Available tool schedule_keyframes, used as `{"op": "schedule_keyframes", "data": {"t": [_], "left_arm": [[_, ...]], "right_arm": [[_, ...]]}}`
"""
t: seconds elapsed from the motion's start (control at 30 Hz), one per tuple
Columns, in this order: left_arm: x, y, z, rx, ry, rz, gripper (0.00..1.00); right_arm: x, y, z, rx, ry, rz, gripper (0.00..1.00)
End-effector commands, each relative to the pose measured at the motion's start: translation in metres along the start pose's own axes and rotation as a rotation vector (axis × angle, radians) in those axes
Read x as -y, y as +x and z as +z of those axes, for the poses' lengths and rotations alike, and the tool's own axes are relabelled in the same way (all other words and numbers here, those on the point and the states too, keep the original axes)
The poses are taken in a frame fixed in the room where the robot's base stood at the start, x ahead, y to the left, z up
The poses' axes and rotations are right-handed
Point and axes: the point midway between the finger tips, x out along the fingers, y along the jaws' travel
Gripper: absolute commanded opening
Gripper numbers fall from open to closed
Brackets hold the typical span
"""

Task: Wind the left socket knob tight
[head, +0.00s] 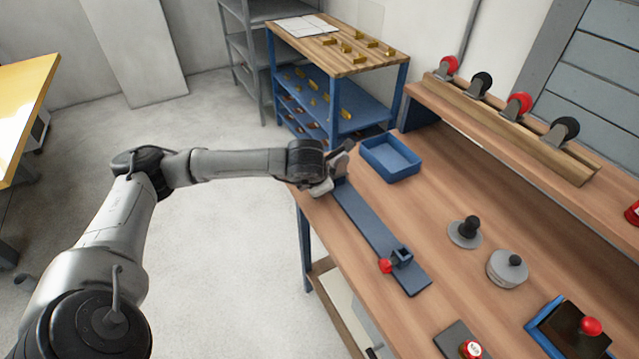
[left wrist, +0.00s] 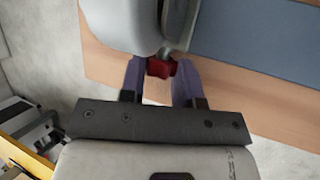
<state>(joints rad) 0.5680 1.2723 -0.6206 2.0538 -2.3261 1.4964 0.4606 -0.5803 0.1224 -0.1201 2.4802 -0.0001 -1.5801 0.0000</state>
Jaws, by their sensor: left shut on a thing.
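A long blue plate (head: 375,225) lies along the front edge of the wooden bench, and part of it shows in the left wrist view (left wrist: 270,35). My left gripper (head: 335,178) is at the far left end of the plate and hides the left socket in the head view. In the left wrist view its two purple fingers (left wrist: 160,82) are shut on the left red knob (left wrist: 160,68), which is partly covered by a grey body above. My right gripper is not in view.
An empty-looking blue tray (head: 390,160) stands just behind the plate's left end. A black knob on a grey disc (head: 465,233), a grey round weight (head: 507,268) and a red-knobbed box (head: 575,330) stand to the right. A raised shelf (head: 500,125) with casters runs along the back.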

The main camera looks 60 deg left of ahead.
Motion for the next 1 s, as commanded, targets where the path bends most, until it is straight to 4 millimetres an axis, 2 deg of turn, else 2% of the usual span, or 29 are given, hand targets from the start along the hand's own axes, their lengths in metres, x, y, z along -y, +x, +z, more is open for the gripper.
{"op": "schedule_keyframes", "data": {"t": [0.57,0.6,0.83,1.0], "left_arm": [[0.0003,-0.0003,0.0001,0.0,0.014,0.03,0.07],[0.0003,-0.0003,0.0001,0.0,0.013,0.03,0.33],[0.0004,-0.0001,0.0,0.0,0.013,0.029,0.55],[0.0004,0.0,-0.0001,0.0,0.013,0.029,0.56]], "right_arm": [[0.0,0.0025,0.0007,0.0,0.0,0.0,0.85],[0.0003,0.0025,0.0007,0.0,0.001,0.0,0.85],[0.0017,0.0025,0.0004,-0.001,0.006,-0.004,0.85],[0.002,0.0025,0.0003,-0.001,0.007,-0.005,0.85]]}}
